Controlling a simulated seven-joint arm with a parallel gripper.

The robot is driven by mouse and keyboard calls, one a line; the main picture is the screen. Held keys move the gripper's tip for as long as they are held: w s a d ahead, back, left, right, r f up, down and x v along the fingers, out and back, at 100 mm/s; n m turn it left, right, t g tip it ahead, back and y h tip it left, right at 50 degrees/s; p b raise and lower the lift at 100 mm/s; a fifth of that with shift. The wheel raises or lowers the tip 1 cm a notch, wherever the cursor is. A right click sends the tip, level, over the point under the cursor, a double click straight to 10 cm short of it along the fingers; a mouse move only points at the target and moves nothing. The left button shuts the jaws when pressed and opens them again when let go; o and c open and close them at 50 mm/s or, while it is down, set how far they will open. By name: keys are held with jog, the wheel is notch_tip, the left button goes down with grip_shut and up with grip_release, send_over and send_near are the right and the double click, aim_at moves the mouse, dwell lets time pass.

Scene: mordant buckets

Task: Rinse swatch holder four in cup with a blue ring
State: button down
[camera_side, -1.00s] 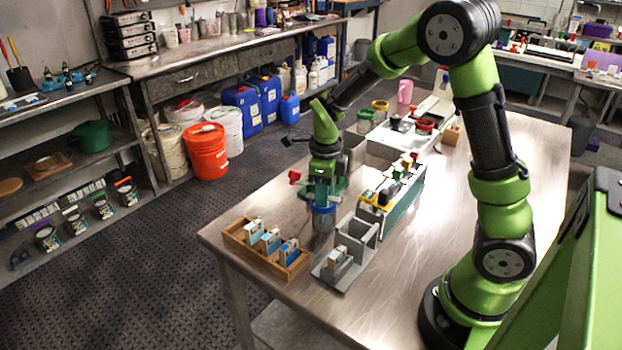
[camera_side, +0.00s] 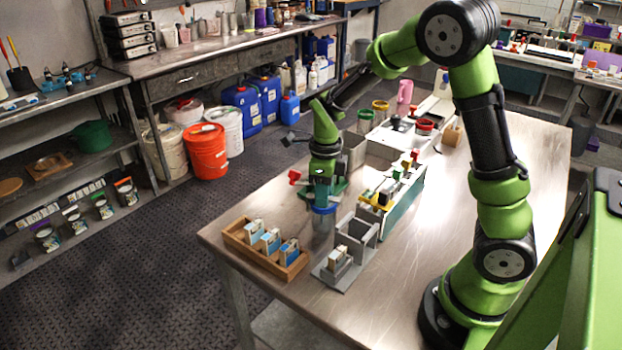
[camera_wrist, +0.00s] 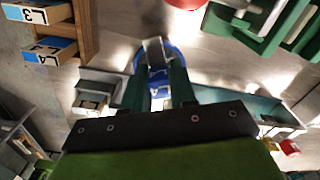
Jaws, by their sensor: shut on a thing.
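My gripper (camera_side: 322,190) points down right above the clear cup with a blue ring (camera_side: 323,211). In the wrist view its two green fingers (camera_wrist: 158,92) are shut on a small swatch holder (camera_wrist: 155,50) with a blue-and-white label (camera_wrist: 158,91); the label's mark looks like a 4 but is hard to read. The blue ring (camera_wrist: 178,58) lies around and below the held piece. How deep the holder sits in the cup is hidden by the fingers. Other holders (camera_side: 270,241) stand in a wooden rack (camera_side: 236,243) to the left.
A grey stand (camera_side: 361,243) with a small light piece (camera_side: 337,258) is right of the cup. A tray of coloured-handled tools (camera_side: 405,190) stands behind it. Jars with green, yellow and red rims are farther back. The table's right side is clear.

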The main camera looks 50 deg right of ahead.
jog(key=shift+s+a, duration=0.1)
jog(key=shift+s, duration=0.2)
jog(key=shift+f, duration=0.15)
jog(key=shift+f, duration=0.25)
jog(key=shift+r, duration=0.2)
dwell(0.3)
jog(key=shift+f, duration=0.2)
jog(key=shift+r, duration=0.15)
dwell(0.5)
dwell(0.4)
jog(key=shift+r, duration=0.25)
